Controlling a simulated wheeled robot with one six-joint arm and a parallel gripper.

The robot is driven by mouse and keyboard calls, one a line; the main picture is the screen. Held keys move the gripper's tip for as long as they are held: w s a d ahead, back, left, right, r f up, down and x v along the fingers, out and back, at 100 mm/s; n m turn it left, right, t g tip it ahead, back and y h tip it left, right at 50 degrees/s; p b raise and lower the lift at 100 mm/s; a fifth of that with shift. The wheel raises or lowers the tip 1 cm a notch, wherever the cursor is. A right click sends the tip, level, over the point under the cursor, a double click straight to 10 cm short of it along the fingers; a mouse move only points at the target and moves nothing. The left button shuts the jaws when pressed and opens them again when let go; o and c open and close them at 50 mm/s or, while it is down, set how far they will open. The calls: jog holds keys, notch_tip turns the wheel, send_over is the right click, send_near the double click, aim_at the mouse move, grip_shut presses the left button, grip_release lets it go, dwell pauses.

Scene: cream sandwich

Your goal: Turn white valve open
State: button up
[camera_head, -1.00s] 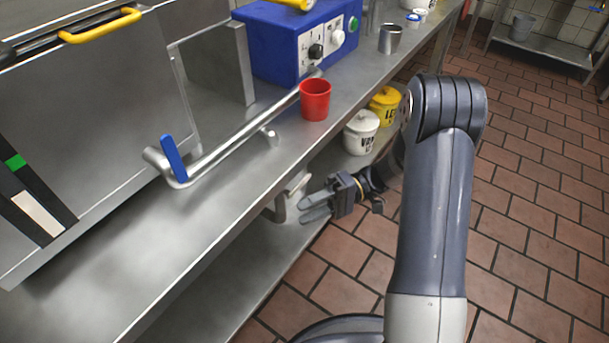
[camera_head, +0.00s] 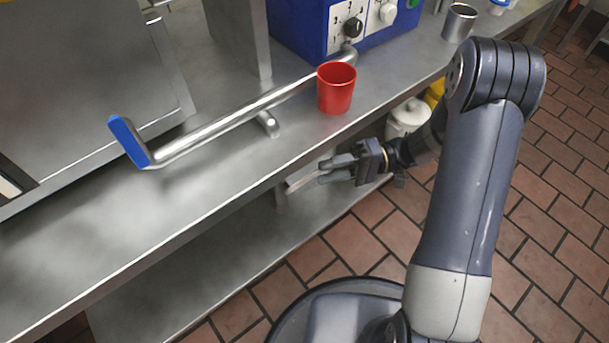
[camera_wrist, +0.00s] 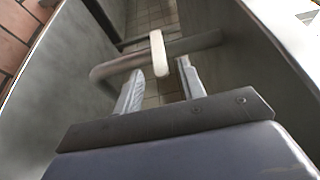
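The white valve handle (camera_wrist: 158,54) is a flat pale lever on a metal pipe (camera_wrist: 112,66) under the counter. In the wrist view it lies just ahead of my gripper (camera_wrist: 161,68), between the lines of the two fingers. The fingers are apart, with nothing held. Whether a finger touches the handle I cannot tell. In the head view my gripper (camera_head: 328,172) is beside the counter's front edge, pointing left under it. A pale piece of the white valve (camera_head: 298,184) shows at its fingertips; the rest is hidden by the counter and gripper.
On the steel counter (camera_head: 150,215) lies a pipe (camera_head: 228,121) with a blue handle (camera_head: 128,141). A white pot (camera_head: 408,118) is on the lower shelf. Tiled floor is open at right.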

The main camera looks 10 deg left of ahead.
aim_at(315, 175)
jog(key=b+x, duration=0.1)
jog(key=x, duration=0.5)
jog(key=shift+s+a, duration=0.15)
jog(key=shift+a, duration=0.05)
grip_shut()
dwell(0.4)
